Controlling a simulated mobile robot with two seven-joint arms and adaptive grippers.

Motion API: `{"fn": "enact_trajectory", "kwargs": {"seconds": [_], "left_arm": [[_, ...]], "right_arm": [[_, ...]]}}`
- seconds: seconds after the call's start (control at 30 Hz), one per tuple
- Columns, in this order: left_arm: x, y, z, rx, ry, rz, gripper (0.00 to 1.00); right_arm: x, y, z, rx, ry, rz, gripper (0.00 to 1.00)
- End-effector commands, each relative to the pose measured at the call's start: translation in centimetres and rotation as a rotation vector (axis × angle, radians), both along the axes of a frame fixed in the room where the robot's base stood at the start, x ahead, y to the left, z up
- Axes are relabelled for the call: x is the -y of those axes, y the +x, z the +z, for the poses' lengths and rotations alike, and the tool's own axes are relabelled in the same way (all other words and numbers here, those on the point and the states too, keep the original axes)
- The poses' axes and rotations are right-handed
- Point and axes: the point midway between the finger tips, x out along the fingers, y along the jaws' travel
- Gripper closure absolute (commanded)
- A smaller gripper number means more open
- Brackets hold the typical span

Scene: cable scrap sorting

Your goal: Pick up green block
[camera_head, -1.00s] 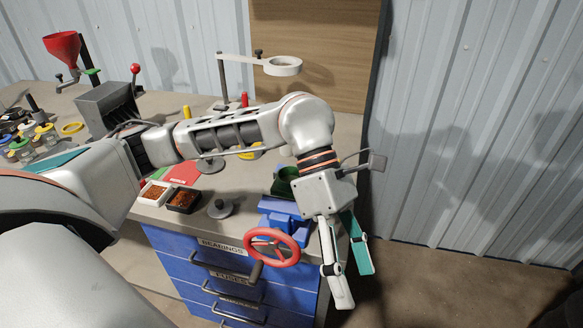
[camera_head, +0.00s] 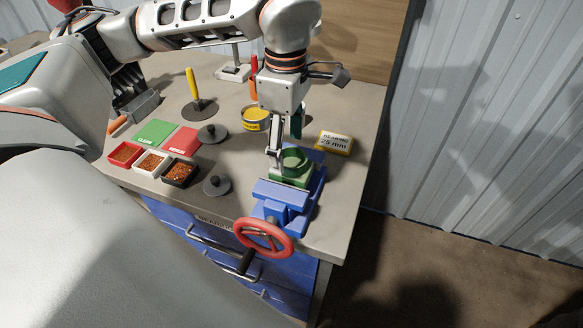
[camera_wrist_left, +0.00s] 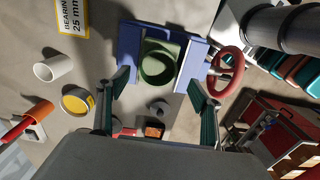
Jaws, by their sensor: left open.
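The green block (camera_head: 292,168) has a round bore and sits in the jaws of the blue vise (camera_head: 284,205) on the bench corner. In the left wrist view the green block (camera_wrist_left: 158,62) lies ahead of and between the spread fingers. My left gripper (camera_head: 285,142) is open and points down just above the block, with nothing between its fingers. In the left wrist view the left gripper (camera_wrist_left: 155,108) shows both fingers apart. One finger partly covers the block in the head view. My right gripper is not in view.
The vise has a red handwheel (camera_head: 264,238) at its front. A yellow bearing box (camera_head: 333,143) stands close to the right of the block. A yellow tin (camera_head: 256,119), grey knobbed lids (camera_head: 217,185) and small trays (camera_head: 180,173) lie to the left.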

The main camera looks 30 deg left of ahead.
Motion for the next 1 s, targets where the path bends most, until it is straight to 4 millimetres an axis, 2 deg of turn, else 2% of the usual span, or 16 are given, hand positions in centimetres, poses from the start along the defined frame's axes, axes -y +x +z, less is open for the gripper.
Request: {"fn": "enact_trajectory", "kwargs": {"seconds": [0.23,0.57,0.8,1.0], "left_arm": [[0.6,0.6,-3.4,-0.004,-0.001,-0.001,0.35],[0.6,0.6,-4.1,-0.002,-0.001,0.000,0.35],[0.6,0.6,-4.1,-0.002,-0.001,-0.001,0.93],[0.6,0.6,-4.0,0.000,-0.002,-0.001,0.93]], "right_arm": [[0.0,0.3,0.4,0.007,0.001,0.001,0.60],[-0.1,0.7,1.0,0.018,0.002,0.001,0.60],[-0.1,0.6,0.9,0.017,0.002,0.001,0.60],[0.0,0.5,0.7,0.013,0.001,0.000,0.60]]}}
